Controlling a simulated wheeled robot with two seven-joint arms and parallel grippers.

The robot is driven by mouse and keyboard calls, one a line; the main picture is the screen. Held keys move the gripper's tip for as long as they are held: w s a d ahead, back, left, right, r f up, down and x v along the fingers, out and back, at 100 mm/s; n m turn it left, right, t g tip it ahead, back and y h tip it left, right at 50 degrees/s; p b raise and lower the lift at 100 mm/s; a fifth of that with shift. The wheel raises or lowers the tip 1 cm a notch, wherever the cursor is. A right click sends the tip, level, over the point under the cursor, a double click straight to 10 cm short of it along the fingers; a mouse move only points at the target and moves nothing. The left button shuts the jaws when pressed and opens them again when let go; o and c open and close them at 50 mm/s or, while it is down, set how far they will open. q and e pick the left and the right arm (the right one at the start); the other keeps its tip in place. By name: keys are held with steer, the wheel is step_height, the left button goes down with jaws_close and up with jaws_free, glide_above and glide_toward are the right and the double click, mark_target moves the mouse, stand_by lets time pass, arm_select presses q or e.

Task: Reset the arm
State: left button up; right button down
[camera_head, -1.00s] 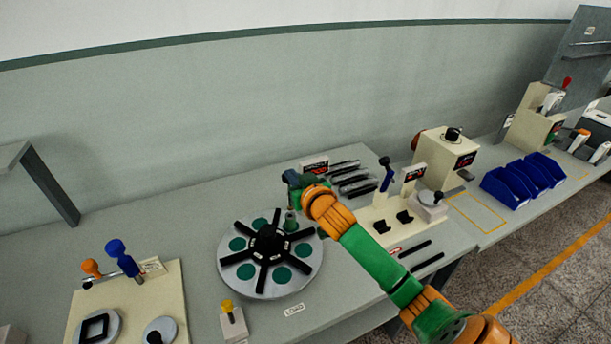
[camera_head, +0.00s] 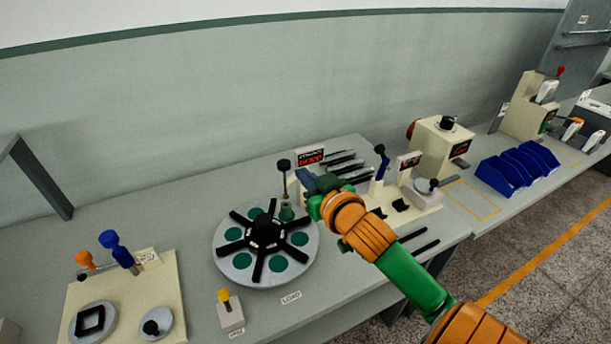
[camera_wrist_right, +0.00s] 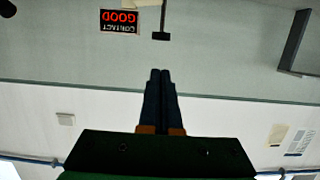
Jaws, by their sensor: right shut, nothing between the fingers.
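My right arm, orange and green, comes in from the lower right in the head view. Its right gripper (camera_head: 306,181) is above the table behind the round turntable, near a dark knobbed post (camera_head: 284,178). In the wrist view the gripper's two dark fingers (camera_wrist_right: 160,80) lie together, shut with nothing between them. The grey turntable (camera_head: 228,268) has black spokes and green discs. My left gripper is not in view.
A display sign (camera_head: 311,156) stands at the back; it reads GOOD in the wrist view (camera_wrist_right: 119,21). Dark rods (camera_head: 345,170) lie beside it. A lever fixture (camera_head: 425,200), a cream box (camera_head: 440,150) and blue bins (camera_head: 500,176) stand to the right. A cream plate (camera_head: 165,280) is at the left.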

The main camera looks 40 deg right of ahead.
stand_by(0.5)
steer(key=s+a+f+n+g+y, duration=0.2)
steer(key=s+a+f+g, duration=0.45)
steer(key=s+f, duration=0.45)
steer(key=s+a+f+n+g+y, duration=0.2)
steer(key=s+a+f+g, duration=0.45)
steer(key=f, duration=0.55)
steer(key=s+f+b, duration=0.1)
steer(key=s+f, duration=0.2)
steer(key=f, duration=0.7)
steer(key=s+f, duration=0.2)
steer(key=f, duration=0.8)
steer(key=s+d+f+n+g, duration=0.1)
steer(key=s+f, duration=0.8)
steer(key=s, duration=0.2)
steer(key=shift+s+f+h+b, duration=0.15)
steer(key=shift+s+h+b, duration=0.15)
steer(key=shift+s, duration=0.05)
steer(key=shift+d, duration=0.1)
